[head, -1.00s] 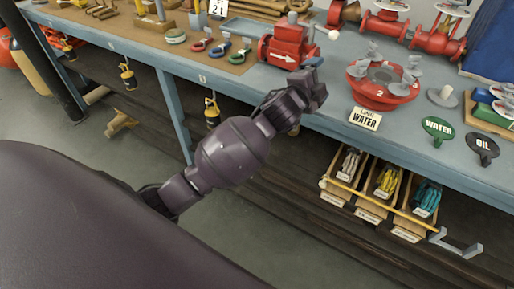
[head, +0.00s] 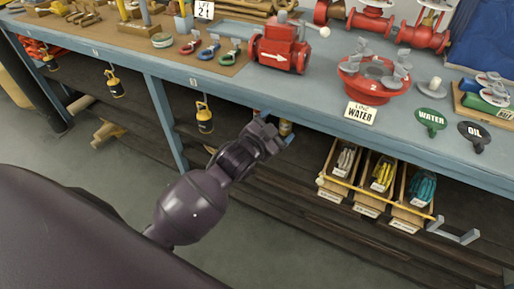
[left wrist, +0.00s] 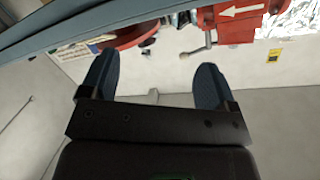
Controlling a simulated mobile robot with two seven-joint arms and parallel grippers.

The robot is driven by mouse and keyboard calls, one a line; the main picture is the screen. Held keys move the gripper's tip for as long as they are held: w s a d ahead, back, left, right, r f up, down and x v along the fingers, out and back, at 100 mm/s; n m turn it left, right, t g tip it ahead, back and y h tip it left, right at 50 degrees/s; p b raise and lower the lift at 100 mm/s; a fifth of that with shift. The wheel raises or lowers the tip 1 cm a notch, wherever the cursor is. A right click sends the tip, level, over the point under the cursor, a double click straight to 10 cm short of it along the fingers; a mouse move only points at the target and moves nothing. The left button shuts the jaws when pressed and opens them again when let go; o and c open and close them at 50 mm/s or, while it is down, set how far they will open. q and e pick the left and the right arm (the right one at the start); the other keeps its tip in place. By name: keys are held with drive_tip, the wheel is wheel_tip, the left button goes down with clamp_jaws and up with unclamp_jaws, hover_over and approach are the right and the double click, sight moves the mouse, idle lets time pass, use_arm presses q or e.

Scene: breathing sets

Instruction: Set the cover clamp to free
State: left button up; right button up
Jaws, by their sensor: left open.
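A red round fitting (head: 372,80) marked 2, with several grey wing-shaped clamp pieces around its rim, sits on the blue bench (head: 300,88). I cannot tell which piece is the cover clamp or how it is set. Left of it is a red valve body (head: 280,48) with a white arrow and a white-knobbed lever; it also shows in the left wrist view (left wrist: 240,22). My left gripper (head: 280,137) is below the bench's front edge, apart from both. In the left wrist view its two fingers (left wrist: 154,85) are spread with nothing between them. My right gripper is out of view.
A LINE WATER card (head: 361,114) stands at the bench's front edge. WATER (head: 431,120) and OIL (head: 474,133) tags lie to the right. Bins (head: 375,180) of coloured items hang under the bench. A yellow lantern-like object (head: 204,117) hangs left of my gripper.

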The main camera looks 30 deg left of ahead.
use_arm(q)
drive_tip(key=s+a+f+n, duration=0.2)
drive_tip(key=s+f, duration=0.2)
drive_tip(key=shift+s+a+f+g, duration=0.15)
drive_tip(key=shift+s+f+g, duration=0.1)
drive_tip(key=shift+s+g, duration=0.05)
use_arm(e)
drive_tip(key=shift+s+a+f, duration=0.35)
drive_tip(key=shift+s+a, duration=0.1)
use_arm(q)
drive_tip(key=shift+c, duration=0.5)
